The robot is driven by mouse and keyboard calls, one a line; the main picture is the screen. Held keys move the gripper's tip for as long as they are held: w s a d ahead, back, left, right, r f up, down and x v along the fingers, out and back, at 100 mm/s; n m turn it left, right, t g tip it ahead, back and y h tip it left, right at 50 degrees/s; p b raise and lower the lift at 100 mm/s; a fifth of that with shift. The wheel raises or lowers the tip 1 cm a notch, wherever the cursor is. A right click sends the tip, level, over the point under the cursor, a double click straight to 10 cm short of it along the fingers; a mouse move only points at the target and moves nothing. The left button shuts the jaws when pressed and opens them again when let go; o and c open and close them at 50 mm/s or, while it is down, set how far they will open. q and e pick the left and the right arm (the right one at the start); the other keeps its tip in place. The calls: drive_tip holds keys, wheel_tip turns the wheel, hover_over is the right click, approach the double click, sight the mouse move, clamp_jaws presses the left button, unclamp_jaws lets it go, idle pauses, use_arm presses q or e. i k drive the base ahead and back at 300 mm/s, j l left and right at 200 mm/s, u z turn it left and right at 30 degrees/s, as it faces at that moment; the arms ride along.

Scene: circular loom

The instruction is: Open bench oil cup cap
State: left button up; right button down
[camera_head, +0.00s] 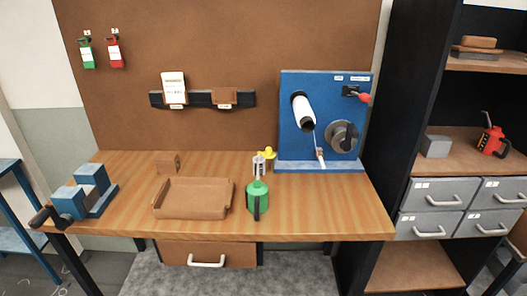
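A small pale cup-like fitting (259,164) stands on the wooden bench (330,212), behind a green oil can and left of the blue panel. A yellow piece (269,154) shows right beside its top at the right. It may be the oil cup's cap, but it is too small to tell whether it is shut or open. The green oil can (257,200) stands upright near the bench's front edge, with a dark handle facing me. Neither of my grippers is in view.
A brown tray (194,212) lies left of the can. A blue vise (82,191) is at the left end. A blue panel (321,100) with a white roll and grey knob stands behind. The right front of the bench is clear. A red can (492,142) sits on the shelf.

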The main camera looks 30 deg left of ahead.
sight(268, 154)
drive_tip(key=i+j+u, duration=0.25)
drive_tip(key=i+j, duration=0.5)
